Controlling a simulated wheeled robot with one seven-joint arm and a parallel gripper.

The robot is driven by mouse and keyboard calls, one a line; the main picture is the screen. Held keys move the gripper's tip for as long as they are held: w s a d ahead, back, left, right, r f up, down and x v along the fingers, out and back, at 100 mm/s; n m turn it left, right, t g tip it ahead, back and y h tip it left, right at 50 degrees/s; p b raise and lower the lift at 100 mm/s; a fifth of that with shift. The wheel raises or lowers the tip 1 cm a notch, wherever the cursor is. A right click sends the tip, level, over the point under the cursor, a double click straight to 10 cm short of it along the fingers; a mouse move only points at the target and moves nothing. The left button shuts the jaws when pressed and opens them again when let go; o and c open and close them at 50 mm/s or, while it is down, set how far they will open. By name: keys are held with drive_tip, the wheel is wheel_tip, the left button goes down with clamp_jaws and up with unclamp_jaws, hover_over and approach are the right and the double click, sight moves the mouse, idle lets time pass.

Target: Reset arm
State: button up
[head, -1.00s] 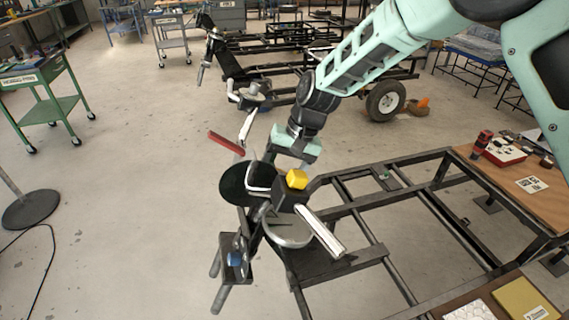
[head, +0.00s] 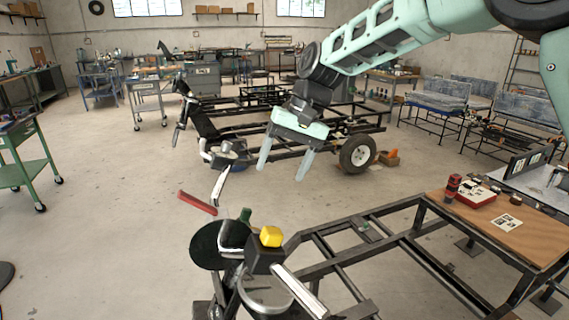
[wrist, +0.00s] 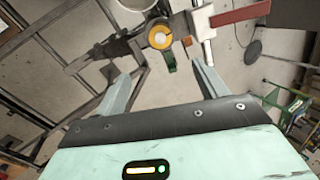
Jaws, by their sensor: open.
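My gripper (head: 283,172) hangs at the upper middle of the head view, with its two fingers apart and nothing between them. It is above and behind the spring suspension assembly (head: 262,262), clear of it. A red bar (head: 198,202) sticks out to the left of the assembly.
A black metal frame (head: 352,257) extends right from the assembly. A wooden board (head: 492,225) on it carries a red box and small items. A second frame with a white-hubbed wheel (head: 358,154) stands behind. A green cart (head: 28,172) is at left; open floor lies between.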

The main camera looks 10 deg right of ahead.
drive_tip(key=shift+d+r, duration=0.1)
drive_tip(key=shift+r, duration=0.1)
drive_tip(key=s+d+f+t+h, duration=0.2)
drive_tip(key=s+d+f, duration=0.3)
drive_tip(key=s+d, duration=0.65)
drive_tip(key=s+d+f+t+h, duration=0.2)
drive_tip(key=s+d+f, duration=0.45)
drive_tip(key=d, duration=0.75)
drive_tip(key=s+a+r+n+g, duration=0.2)
drive_tip(key=s+a+r+n, duration=0.2)
drive_tip(key=s+a, duration=1)
drive_tip(key=a+n, duration=0.3)
drive_tip(key=a, duration=0.1)
drive_tip(key=shift+s+a+g, duration=0.2)
drive_tip(key=shift+s+g, duration=0.1)
drive_tip(key=shift+g, duration=0.1)
drive_tip(key=shift+r, duration=0.1)
idle(1.2)
